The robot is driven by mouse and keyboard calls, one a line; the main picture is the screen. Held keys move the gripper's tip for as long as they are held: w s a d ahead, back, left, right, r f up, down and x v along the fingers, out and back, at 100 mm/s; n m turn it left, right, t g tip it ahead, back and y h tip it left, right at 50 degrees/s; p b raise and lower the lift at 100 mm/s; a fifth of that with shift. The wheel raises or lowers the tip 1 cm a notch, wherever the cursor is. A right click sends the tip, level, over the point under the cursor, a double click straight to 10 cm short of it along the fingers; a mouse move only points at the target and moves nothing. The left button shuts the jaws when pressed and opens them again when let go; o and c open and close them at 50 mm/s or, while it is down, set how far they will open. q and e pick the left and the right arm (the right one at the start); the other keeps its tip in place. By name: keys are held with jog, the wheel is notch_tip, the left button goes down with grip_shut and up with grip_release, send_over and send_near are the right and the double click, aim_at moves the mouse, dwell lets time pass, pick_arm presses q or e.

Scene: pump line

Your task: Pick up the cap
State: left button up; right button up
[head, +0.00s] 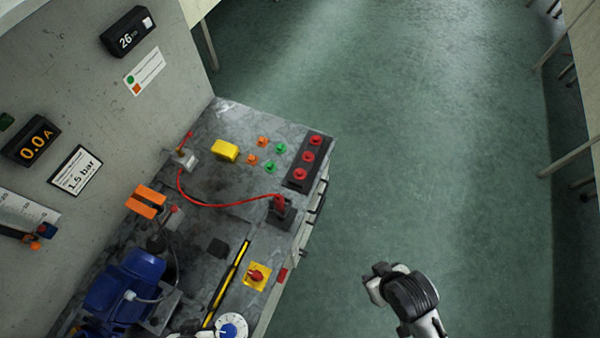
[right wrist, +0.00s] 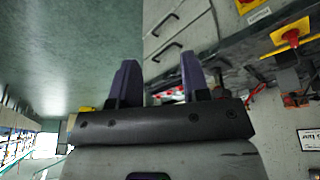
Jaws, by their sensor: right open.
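I cannot pick out with certainty which thing is the cap. Bench drawers show beyond the fingers. In the head view a dark and white part of one of my arms (head: 405,292) is over the floor, right of the bench. A pale piece at the bottom edge may be my left gripper; its jaws cannot be made out.
A red cable (head: 225,204) runs across the bench to a dark socket (head: 283,212). A blue motor (head: 123,281), a yellow switch plate (head: 257,276), a white dial (head: 232,326) and a red-button panel (head: 308,160) are also there. The green floor to the right is clear.

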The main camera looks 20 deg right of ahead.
jog(key=o, duration=0.6)
jog(key=shift+d, duration=0.15)
